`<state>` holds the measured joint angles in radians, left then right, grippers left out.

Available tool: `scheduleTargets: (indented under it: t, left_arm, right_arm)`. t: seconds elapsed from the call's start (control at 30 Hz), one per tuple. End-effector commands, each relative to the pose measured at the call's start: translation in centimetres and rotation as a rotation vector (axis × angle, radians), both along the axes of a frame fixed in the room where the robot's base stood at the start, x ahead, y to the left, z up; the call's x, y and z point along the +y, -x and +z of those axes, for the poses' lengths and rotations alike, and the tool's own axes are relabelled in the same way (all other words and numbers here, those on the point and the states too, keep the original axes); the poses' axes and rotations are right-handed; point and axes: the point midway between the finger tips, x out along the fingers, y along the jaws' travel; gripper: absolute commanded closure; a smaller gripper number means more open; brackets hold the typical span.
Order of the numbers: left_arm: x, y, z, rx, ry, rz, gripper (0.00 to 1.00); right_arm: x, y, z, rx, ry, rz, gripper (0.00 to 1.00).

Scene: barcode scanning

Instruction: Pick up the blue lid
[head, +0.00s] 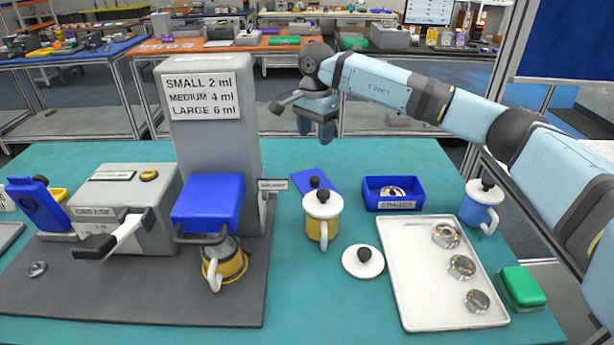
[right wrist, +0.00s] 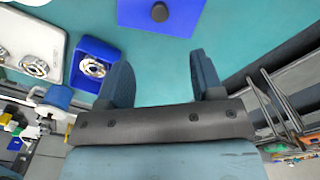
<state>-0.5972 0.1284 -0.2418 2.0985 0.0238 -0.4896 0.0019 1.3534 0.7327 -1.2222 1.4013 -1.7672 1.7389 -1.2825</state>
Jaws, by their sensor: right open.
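The blue lid (head: 309,177) is a flat blue square with a black knob. In the head view it lies on the teal table behind the yellow and white mug (head: 322,228), which partly hides it. In the right wrist view the blue lid (right wrist: 180,15) is at the top edge, partly cut off, beyond the fingertips. My right gripper (head: 322,128) is above the table and behind the lid in the head view. The right wrist view shows its fingers (right wrist: 160,72) spread, with only bare table between them. My left gripper is not in view.
A blue bin (head: 396,203) with a metal ring stands to the lid's right. A white tray (head: 420,312) holds metal rings. A round white lid (head: 363,261), a blue mug (head: 482,214) and a green block (head: 521,286) are nearby. A grey machine (head: 210,135) stands left.

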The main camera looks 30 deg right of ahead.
Motion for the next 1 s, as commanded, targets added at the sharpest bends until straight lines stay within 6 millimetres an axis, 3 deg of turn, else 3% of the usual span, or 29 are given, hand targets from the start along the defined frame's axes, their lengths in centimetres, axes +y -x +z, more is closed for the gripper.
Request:
scheduleTargets:
  t: [0.13, 0.33, 0.67, 1.0]
  left_arm:
    - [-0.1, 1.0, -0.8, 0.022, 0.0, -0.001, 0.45]
    - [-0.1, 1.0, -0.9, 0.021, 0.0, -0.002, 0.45]
    - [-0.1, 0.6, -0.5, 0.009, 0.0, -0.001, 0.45]
    - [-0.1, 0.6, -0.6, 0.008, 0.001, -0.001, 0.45]
  right_arm:
    - [0.0, 0.1, -2.9, 0.005, 0.001, 0.0, 0.39]
    - [0.0, 0.0, -6.7, 0.004, -0.001, 0.0, 0.39]
    - [-0.1, 0.0, -9.0, 0.003, 0.0, 0.0, 0.39]
    - [-0.2, -0.2, -13.3, 0.002, 0.0, 0.0, 0.39]
